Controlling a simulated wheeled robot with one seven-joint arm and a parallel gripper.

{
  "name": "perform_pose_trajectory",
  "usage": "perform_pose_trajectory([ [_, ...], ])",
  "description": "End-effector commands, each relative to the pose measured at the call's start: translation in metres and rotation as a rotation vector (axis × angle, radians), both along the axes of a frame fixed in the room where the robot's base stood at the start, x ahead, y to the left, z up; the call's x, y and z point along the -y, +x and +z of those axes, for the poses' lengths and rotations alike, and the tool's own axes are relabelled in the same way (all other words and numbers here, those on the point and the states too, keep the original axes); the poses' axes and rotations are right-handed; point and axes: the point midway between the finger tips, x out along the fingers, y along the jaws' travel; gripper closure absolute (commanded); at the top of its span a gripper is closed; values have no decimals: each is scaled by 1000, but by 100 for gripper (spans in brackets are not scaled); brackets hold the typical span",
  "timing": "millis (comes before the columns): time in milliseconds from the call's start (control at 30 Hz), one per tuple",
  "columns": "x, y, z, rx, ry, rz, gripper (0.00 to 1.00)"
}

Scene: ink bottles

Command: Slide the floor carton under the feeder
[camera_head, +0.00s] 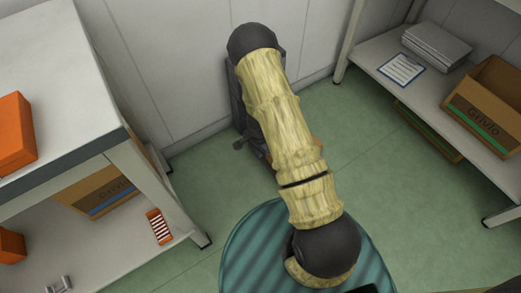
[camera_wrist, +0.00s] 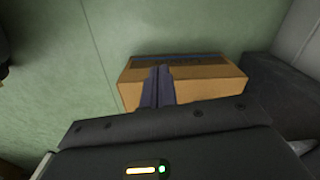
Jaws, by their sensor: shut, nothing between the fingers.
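The floor carton (camera_wrist: 215,83) is a brown cardboard box with a dark blue strip along its far top edge. It sits on the green floor in the wrist view. My gripper (camera_wrist: 160,69) is shut and empty, its dark fingers overlapping the near side of the carton in the picture; I cannot tell whether they touch it. In the head view my arm hides the gripper and most of the carton. A dark grey upright unit (camera_head: 239,104), perhaps the feeder, stands against the wall behind my arm. A dark grey block (camera_wrist: 277,85) is right beside the carton in the wrist view.
A white bench (camera_head: 62,75) with a lower shelf is at left, holding orange boxes and a Grivio carton (camera_head: 97,190). A shelf unit (camera_head: 405,98) at right holds papers and another Grivio carton (camera_head: 487,110). Green floor (camera_head: 395,190) is open between my arm and that unit.

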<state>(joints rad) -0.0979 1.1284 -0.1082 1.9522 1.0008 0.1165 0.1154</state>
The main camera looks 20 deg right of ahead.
Motion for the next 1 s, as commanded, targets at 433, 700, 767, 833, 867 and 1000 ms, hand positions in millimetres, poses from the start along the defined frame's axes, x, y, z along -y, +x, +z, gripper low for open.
perform_pose_trajectory([
  [433, -11, 2, 146, 74, 50, 243, 100],
  [700, -14, -25, 272, 139, 51, 508, 100],
  [767, -14, -34, 297, 151, 44, 568, 100],
  [833, -13, -46, 326, 164, 32, 638, 100],
  [867, -12, -51, 337, 169, 27, 667, 100],
  [1000, -8, -79, 389, 192, -12, 803, 100],
])
